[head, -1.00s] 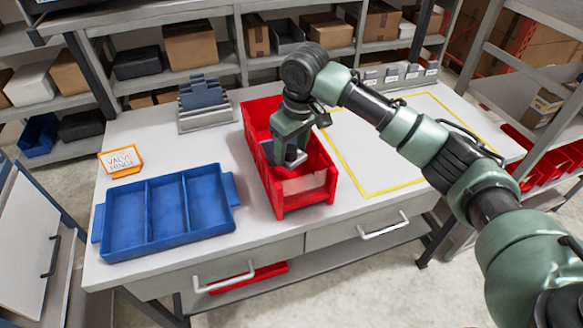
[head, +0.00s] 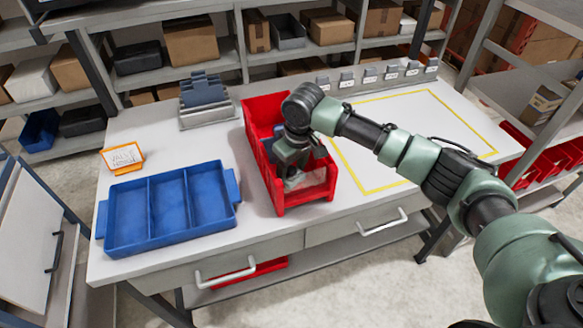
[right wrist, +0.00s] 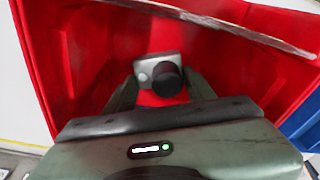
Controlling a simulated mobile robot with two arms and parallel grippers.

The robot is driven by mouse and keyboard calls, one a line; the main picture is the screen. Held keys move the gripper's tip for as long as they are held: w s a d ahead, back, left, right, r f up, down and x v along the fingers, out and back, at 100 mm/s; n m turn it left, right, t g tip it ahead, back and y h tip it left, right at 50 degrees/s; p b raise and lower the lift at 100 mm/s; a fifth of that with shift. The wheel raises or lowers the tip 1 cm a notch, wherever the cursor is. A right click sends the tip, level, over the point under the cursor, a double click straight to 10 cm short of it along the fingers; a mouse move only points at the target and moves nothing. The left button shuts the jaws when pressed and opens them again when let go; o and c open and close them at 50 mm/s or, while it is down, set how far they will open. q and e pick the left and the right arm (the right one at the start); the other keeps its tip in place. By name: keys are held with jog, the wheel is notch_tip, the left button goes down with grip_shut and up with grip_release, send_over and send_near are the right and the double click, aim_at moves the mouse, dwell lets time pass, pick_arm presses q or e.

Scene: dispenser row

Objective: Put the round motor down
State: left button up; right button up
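The round motor (right wrist: 160,76), a small grey block with a black round part, is between the fingers of my right gripper (right wrist: 160,84) in the right wrist view. Both fingertips meet its sides, so the gripper looks shut on it. In the head view my right gripper (head: 291,178) points down inside the red bin (head: 304,196), below its rim. The arm hides part of the bin. I cannot tell whether the motor touches the bin floor. My left gripper is not in view.
A blue tray (head: 149,215) with three empty compartments lies to the left, with an orange-framed sign (head: 122,158) behind it. A yellow-outlined area (head: 400,115) at right is clear. Something blue (head: 269,149) shows inside the bin.

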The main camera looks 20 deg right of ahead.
jog(key=o, duration=0.4)
jog(key=shift+r, duration=0.1)
jog(key=r, duration=0.4)
jog(key=s+r+b, duration=0.1)
jog(key=r, duration=0.3)
jog(key=d+r, duration=0.1)
jog(key=r, duration=0.3)
jog(key=shift+s+b, duration=0.3)
jog(key=shift+s, duration=0.1)
jog(key=shift+a+f, duration=0.1)
